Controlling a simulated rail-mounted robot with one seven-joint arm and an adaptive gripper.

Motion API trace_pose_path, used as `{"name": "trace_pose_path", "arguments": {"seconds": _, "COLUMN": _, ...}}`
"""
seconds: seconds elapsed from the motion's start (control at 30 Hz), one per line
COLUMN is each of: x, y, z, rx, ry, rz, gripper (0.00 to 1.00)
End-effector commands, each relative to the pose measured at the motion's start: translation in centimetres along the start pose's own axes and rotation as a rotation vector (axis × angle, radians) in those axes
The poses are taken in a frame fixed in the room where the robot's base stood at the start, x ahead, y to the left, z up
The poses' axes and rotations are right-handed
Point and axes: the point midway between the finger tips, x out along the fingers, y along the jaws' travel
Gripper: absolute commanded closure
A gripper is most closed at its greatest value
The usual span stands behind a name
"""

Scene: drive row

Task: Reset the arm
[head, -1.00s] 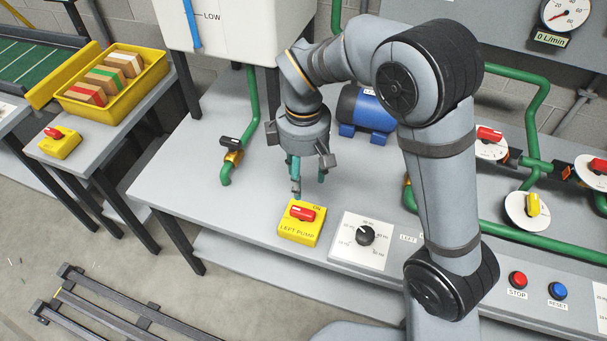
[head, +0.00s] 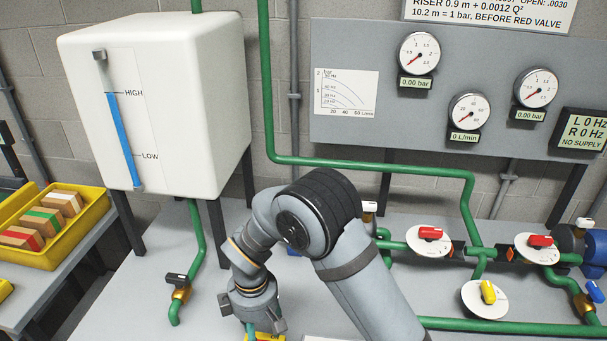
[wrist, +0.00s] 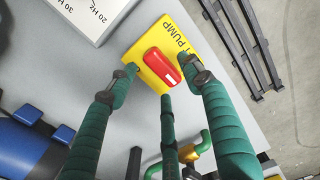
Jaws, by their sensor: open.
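My gripper (head: 250,325) points down at the bottom edge of the head view, its fingertips cut off by the edge. Below it a sliver of the yellow pump switch box (head: 265,337) shows. In the wrist view, my green, dark-tipped fingers (wrist: 166,84) are spread apart around the red knob (wrist: 163,68) of the yellow box (wrist: 183,42), whose label ends in "PUMP". The fingers hold nothing. Whether a fingertip touches the box or knob, I cannot tell. My arm reaches in from the lower right of the head view.
A white tank (head: 190,100) stands at left, with a green pipe and valve (head: 178,285) below it. Green pipes with red- and yellow-handled valves (head: 430,238) fill the right. The wall display (head: 583,130) reads L 0 Hz, R 0 Hz, NO SUPPLY. A yellow bin (head: 25,256) is far left.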

Motion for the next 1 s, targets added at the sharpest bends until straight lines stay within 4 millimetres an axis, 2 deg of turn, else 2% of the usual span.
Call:
{"name": "trace_pose_path", "arguments": {"seconds": 0.17, "x": 1.8, "y": 0.0, "z": 0.1, "rx": 0.001, "ry": -0.002, "rz": -0.001, "gripper": 0.50}}
{"name": "trace_pose_path", "arguments": {"seconds": 0.67, "x": 1.4, "y": 0.1, "z": 0.0, "rx": 0.033, "ry": 0.001, "rz": 0.001, "gripper": 0.50}}
{"name": "trace_pose_path", "arguments": {"seconds": 0.83, "x": 0.1, "y": 0.1, "z": -0.1, "rx": 0.000, "ry": 0.004, "rz": 0.003, "gripper": 0.50}}
{"name": "trace_pose_path", "arguments": {"seconds": 1.0, "x": -3.2, "y": 0.2, "z": -0.2, "rx": 0.001, "ry": 0.006, "rz": 0.005, "gripper": 0.50}}
